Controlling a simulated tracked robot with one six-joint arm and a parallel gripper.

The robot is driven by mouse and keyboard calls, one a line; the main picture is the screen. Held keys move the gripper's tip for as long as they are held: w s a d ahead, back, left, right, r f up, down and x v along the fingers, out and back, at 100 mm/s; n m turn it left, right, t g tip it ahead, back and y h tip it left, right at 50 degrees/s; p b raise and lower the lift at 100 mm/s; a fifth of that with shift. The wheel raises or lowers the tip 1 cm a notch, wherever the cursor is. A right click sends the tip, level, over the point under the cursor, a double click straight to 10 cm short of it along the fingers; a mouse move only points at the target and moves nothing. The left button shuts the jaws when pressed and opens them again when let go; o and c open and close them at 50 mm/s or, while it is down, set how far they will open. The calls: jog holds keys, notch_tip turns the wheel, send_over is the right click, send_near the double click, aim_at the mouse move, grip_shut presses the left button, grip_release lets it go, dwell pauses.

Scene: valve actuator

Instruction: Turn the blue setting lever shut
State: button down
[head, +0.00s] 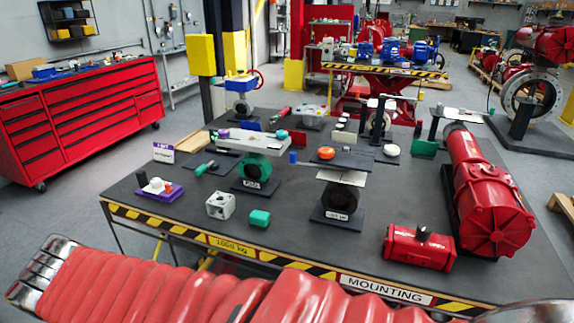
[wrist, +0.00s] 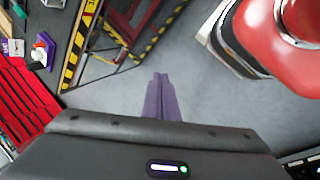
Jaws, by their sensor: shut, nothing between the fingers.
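My gripper (wrist: 160,78) shows in the wrist view as two purple fingers pressed together, empty, over bare grey floor. It is apart from the workbench and touches nothing. In the head view my gripper is not seen. No blue setting lever can be made out for certain. In the head view, a valve with a blue top (head: 240,84) stands at the far left of the workbench (head: 330,258). A small blue cylinder (head: 292,157) stands near the middle. Two more valves on black stands, one green (head: 256,170) and one dark (head: 340,195), are nearer.
A red actuator (head: 490,205) and a red box (head: 418,248) lie on the bench's right side. A red tool cabinet (head: 80,115) stands left, with free floor between.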

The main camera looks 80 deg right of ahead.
jog(key=s+d+r+n+g+h, duration=0.1)
jog(key=s+d+n+g+h, duration=0.2)
jog(key=d+n, duration=0.5)
jog(key=s+d+r+n+g+h, duration=0.2)
jog(key=d+n, duration=0.6)
jog(key=d, duration=0.9)
jog(key=s+d+r+n+g+h, duration=0.2)
jog(key=s+d+n+g+h, duration=0.2)
jog(key=d+n, duration=0.5)
jog(key=shift+s+d+g+h, duration=0.4)
jog(key=shift+d+g+h, duration=0.75)
jog(key=shift+d, duration=1.1)
jog(key=shift+s+d, duration=0.1)
jog(key=s+d, duration=0.3)
jog(key=d, duration=0.9)
jog(key=shift+s+d, duration=0.2)
